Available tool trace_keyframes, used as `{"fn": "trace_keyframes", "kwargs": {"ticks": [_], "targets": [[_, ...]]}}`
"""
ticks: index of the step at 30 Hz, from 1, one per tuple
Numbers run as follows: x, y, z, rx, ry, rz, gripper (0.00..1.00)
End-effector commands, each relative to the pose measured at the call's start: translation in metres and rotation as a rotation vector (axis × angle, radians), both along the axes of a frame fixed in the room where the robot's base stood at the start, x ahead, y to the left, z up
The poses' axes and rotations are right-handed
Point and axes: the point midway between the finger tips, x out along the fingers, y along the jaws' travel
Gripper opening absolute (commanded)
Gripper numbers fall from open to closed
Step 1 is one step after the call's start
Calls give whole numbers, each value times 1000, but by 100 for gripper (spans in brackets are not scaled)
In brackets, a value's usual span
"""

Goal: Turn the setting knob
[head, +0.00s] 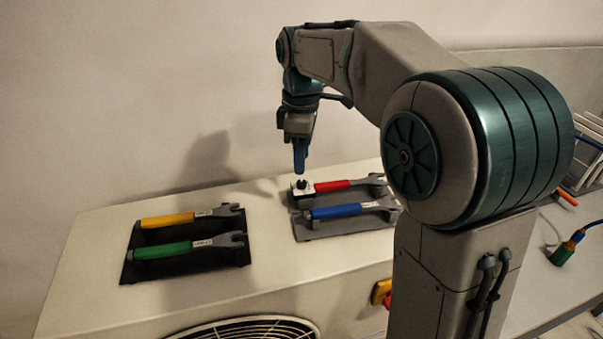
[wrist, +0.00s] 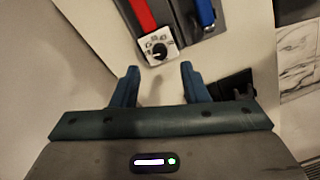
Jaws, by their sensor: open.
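The setting knob (wrist: 159,52) is a small black knob on a white square plate (wrist: 147,55) with markings around it. In the head view the knob (head: 301,184) sits at the left end of the red-handled wrench, on the light bench top. My gripper (wrist: 158,70) is open and empty in the wrist view, its two blue fingers apart, with the knob beyond the tips and between them. In the head view my gripper (head: 300,170) points down above the knob, apart from it as far as I can tell; only one finger shows clearly.
A grey tray (head: 312,234) holds a red-handled wrench (head: 333,186) and a blue-handled wrench (head: 338,211). A black tray (head: 131,268) at left holds a yellow-handled wrench (head: 168,220) and a green-handled wrench (head: 163,250). A round fan grille (head: 247,330) is at the front. Bench top between the trays is clear.

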Motion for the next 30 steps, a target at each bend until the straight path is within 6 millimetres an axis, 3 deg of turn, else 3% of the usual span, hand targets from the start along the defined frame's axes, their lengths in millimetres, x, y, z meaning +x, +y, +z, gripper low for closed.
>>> {"fn": "trace_keyframes", "kwargs": {"ticks": [3, 9, 21, 25, 26, 30], "targets": [[-1, 0, -23, -1, 4, 0, 41], [-1, 0, -47, -1, 2, 0, 41], [-1, 1, -55, 0, -1, 0, 41], [-1, 1, -54, 0, -1, 0, 4], [-1, 1, -54, 0, -1, 0, 0], [-1, 1, -54, 0, 0, -1, 0]]}}
